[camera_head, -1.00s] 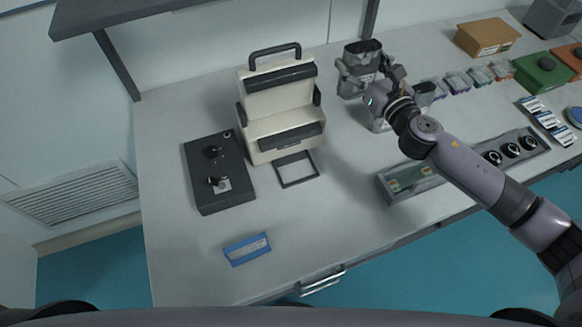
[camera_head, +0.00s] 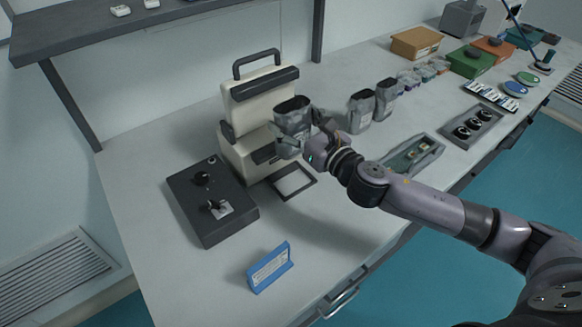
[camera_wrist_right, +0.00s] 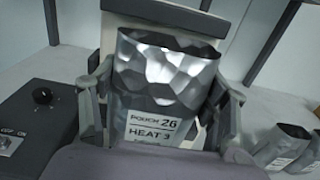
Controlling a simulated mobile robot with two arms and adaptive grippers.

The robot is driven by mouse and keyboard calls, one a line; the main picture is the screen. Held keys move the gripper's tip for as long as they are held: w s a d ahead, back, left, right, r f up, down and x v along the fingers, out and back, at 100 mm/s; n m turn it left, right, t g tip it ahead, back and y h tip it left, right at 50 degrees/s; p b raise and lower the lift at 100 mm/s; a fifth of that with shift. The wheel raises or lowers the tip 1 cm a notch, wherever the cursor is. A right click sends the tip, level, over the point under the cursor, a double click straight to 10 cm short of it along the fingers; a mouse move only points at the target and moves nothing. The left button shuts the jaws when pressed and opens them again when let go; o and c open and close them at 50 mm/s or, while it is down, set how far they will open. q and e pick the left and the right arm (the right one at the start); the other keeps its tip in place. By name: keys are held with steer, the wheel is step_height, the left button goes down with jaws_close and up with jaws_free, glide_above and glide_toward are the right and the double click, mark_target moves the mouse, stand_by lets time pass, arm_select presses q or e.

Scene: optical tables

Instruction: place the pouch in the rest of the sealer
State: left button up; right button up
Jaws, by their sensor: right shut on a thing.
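The pouch (camera_head: 292,127) is silver, upright and open at the top. My right gripper (camera_head: 310,138) is shut on it and holds it in front of the sealer. In the right wrist view the pouch (camera_wrist_right: 163,85) has a label reading "POUCH 26, HEAT 3", with the gripper fingers (camera_wrist_right: 160,112) on both its sides. The cream sealer (camera_head: 262,102) with a black handle stands behind and left of the pouch, partly hidden by it. The sealer's rest, a dark square frame (camera_head: 306,191), lies on the table below the pouch. My left gripper is not in view.
A black control box (camera_head: 188,200) with knobs is left of the sealer. A blue sign (camera_head: 269,268) stands near the front edge. Two more silver pouches (camera_head: 361,110) stand to the right. A grey tray (camera_head: 437,150) lies further right. The table front is mostly clear.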

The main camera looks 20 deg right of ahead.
mark_target(299, 154)
step_height(299, 154, down, 8)
steer(key=shift+b, duration=0.9)
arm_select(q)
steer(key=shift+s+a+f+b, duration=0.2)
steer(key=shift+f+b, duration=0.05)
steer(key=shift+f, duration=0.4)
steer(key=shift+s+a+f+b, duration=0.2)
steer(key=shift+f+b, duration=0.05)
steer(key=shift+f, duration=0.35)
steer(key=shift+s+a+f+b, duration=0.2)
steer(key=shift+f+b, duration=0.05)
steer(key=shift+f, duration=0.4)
arm_select(e)
steer(key=shift+f, duration=2.15)
steer(key=shift+f, duration=0.2)
steer(key=o, duration=1.8)
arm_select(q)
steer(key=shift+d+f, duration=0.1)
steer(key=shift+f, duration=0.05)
